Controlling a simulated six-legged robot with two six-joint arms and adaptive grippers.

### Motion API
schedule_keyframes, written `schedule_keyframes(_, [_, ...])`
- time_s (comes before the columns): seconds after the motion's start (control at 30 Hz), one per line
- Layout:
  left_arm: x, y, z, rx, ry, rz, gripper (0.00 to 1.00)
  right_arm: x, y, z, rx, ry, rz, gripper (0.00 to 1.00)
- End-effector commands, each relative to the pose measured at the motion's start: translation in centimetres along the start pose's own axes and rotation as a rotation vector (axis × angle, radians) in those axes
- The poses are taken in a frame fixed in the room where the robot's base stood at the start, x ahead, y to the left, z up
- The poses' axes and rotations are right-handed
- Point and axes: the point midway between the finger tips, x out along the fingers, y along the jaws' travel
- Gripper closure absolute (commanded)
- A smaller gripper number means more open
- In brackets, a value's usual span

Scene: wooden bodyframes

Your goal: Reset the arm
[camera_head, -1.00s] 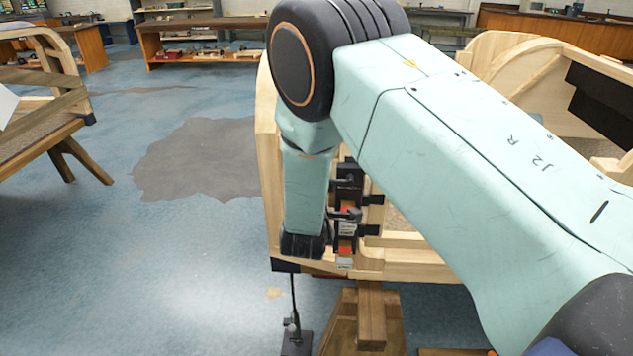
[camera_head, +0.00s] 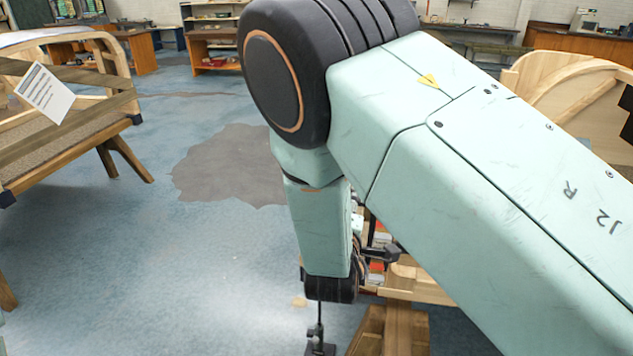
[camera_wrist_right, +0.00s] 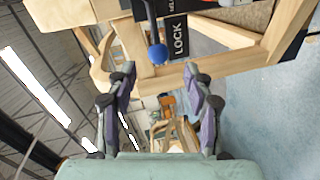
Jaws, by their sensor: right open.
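My right arm (camera_head: 430,130) fills the middle and right of the head view, its forearm hanging down in front of a wooden bodyframe. My right gripper (camera_wrist_right: 158,80) shows in the right wrist view with its two fingers spread apart and nothing between them. A lever with a blue ball knob (camera_wrist_right: 157,54) is just beyond the fingertips, beside a black LOCK label (camera_wrist_right: 180,36) on the wooden frame; the fingers appear apart from it. My left gripper is not in view.
The bodyframe (camera_head: 560,75) is partly hidden behind my arm at right. Another wooden frame (camera_head: 70,150) with a white paper sheet (camera_head: 44,93) stands at left. Workbenches (camera_head: 210,45) line the back. Blue floor (camera_head: 150,260) between the frames is clear.

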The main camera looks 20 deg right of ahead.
Motion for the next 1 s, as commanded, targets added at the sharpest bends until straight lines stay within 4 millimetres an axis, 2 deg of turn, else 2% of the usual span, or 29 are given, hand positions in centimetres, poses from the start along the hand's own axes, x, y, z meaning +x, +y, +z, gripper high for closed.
schedule_keyframes(0.2, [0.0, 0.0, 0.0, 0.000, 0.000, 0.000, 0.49, 0.0, -0.2, 0.0, 0.078, -0.001, -0.011, 0.48])
schedule_keyframes(0.27, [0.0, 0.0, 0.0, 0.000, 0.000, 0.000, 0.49, -0.1, -0.9, -0.2, 0.154, 0.009, -0.042, 0.48])
schedule_keyframes(0.37, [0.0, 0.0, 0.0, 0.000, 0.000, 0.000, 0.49, -0.8, -3.3, -0.1, 0.292, 0.029, -0.152, 0.48])
schedule_keyframes(0.47, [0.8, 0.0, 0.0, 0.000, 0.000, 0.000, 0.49, -2.2, -7.6, 1.6, 0.427, 0.001, -0.307, 0.48])
schedule_keyframes(0.6, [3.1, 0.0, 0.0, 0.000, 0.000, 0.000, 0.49, -5.3, -15.6, 5.7, 0.582, -0.115, -0.540, 0.48])
schedule_keyframes(0.67, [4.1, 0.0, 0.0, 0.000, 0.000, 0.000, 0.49, -6.9, -18.7, 7.5, 0.632, -0.180, -0.627, 0.48])
schedule_keyframes(0.8, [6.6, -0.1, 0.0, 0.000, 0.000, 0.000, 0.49, -11.5, -25.5, 12.1, 0.714, -0.354, -0.808, 0.48])
schedule_keyframes(1.0, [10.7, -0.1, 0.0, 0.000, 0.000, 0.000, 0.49, -19.3, -33.8, 18.6, 0.763, -0.618, -1.028, 0.48])
